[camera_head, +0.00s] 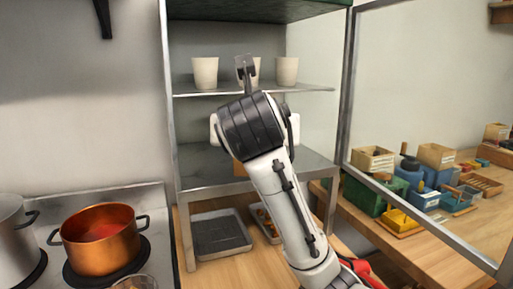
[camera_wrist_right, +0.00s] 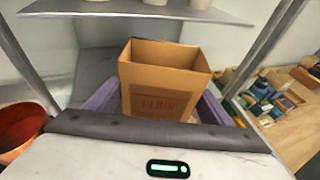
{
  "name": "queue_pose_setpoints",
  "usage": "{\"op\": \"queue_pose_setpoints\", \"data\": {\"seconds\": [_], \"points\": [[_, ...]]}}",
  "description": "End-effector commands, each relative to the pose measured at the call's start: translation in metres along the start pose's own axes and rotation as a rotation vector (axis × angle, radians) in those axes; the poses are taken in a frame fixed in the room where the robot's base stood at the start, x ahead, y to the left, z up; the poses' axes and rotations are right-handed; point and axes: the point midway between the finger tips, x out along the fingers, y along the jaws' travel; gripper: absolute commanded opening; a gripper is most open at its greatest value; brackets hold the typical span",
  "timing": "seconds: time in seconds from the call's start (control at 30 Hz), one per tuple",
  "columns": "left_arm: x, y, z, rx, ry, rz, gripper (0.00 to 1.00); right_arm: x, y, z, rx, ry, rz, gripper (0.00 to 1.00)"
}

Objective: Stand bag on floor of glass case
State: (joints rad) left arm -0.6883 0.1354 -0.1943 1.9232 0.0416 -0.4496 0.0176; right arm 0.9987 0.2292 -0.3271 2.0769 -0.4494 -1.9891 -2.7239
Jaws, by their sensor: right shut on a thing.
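A brown paper bag (camera_wrist_right: 165,88) with red print stands upright and open-topped in the right wrist view. My right gripper (camera_wrist_right: 158,95) is shut on it, a purple finger on each side. In the head view only a small brown patch of the bag (camera_head: 239,168) shows past my right arm, and the gripper is hidden behind the wrist. The bag is inside the metal-framed glass case (camera_head: 169,110), above or at its grey floor (camera_head: 203,168). I cannot tell whether its base touches the floor. My left gripper is not in view.
White cups (camera_head: 205,72) stand on the case's upper shelf (camera_head: 200,91), above the bag. Trays (camera_head: 219,233) lie under the case. A copper pot (camera_head: 101,240) is on the stove at left. Boxes and tools (camera_head: 405,185) crowd the wooden counter at right.

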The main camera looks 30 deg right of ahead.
Motion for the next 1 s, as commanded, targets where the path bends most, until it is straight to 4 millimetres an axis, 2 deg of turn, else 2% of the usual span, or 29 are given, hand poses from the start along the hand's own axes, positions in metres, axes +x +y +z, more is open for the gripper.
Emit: {"op": "queue_pose_setpoints", "data": {"seconds": [0.03, 0.13, 0.3, 0.6, 0.63, 0.8, 1.0], "points": [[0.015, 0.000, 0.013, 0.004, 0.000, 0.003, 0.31, 0.009, -0.002, -0.003, -0.002, -0.018, -0.006, 0.45], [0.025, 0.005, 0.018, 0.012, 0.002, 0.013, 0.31, 0.024, -0.006, 0.000, 0.004, -0.010, -0.015, 0.45], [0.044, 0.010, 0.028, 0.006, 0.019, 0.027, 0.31, 0.032, 0.004, 0.001, -0.004, -0.014, 0.001, 0.45], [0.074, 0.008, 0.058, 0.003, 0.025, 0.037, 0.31, 0.046, -0.003, 0.005, 0.007, -0.008, -0.005, 0.45], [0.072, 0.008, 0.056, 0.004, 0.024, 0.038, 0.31, 0.050, -0.004, 0.009, 0.008, -0.002, -0.007, 0.45], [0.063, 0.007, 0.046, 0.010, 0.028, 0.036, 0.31, 0.094, -0.002, 0.028, 0.005, 0.002, -0.004, 0.45], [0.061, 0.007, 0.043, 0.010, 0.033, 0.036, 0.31, 0.127, -0.002, 0.040, 0.004, -0.002, -0.003, 0.45]]}}
